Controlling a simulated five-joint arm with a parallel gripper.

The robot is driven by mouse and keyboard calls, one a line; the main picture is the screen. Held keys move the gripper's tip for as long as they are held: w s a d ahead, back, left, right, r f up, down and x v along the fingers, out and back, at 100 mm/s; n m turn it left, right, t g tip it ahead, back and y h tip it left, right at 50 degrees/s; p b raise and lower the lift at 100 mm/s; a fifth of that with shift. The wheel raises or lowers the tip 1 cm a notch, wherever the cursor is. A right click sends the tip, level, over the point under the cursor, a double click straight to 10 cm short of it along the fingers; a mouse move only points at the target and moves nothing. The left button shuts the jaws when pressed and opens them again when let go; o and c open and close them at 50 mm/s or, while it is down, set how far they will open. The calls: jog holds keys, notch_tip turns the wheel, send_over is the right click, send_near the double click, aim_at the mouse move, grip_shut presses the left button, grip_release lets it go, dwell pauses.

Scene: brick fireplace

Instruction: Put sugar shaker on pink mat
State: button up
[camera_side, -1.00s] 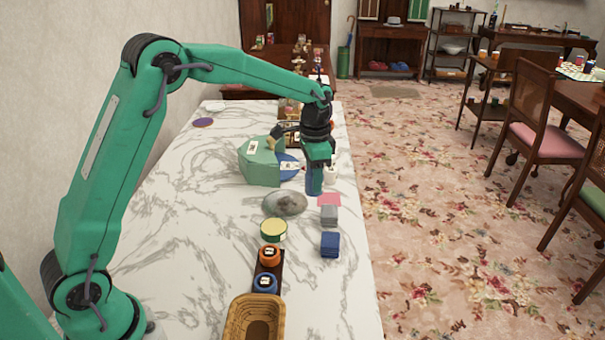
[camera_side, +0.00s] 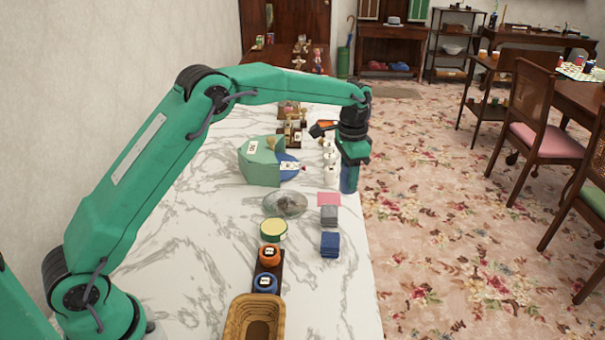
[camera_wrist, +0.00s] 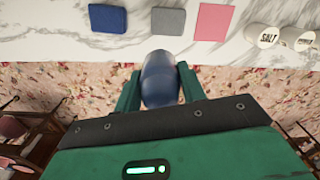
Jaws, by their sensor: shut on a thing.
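My gripper (camera_side: 350,162) is shut on a rounded dark blue container, the sugar shaker (camera_side: 349,180), with no readable label. In the wrist view the shaker (camera_wrist: 160,78) sits between both fingers, its top end toward the counter edge and floor showing behind it. The pink mat (camera_side: 329,199) lies flat and bare on the marble counter, left of and nearer the camera than the shaker. It also shows in the wrist view (camera_wrist: 213,20). The shaker hangs at the counter's right edge, apart from the mat.
A grey mat (camera_wrist: 167,21) and a blue mat (camera_wrist: 108,19) lie in a row with the pink one. White salt and pepper shakers (camera_wrist: 263,36) stand close by on the other side.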

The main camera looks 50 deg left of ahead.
jog(key=w+a+f, duration=0.1)
jog(key=a+f, duration=0.1)
jog(key=a, duration=0.1)
jog(key=w+a+f, duration=0.2)
jog(key=a, duration=0.2)
jog(key=w+a+f, duration=0.1)
jog(key=a+f, duration=0.1)
jog(key=a, duration=0.1)
jog(key=shift+w+a+f, duration=0.15)
jog(key=shift+w+f, duration=0.25)
jog(key=shift+f, duration=2)
jog(key=shift+f, duration=0.15)
jog(key=o, duration=1.1)
jog(key=shift+c, duration=0.2)
notch_tip(320, 180, up, 12)
jog(key=shift+r, duration=0.2)
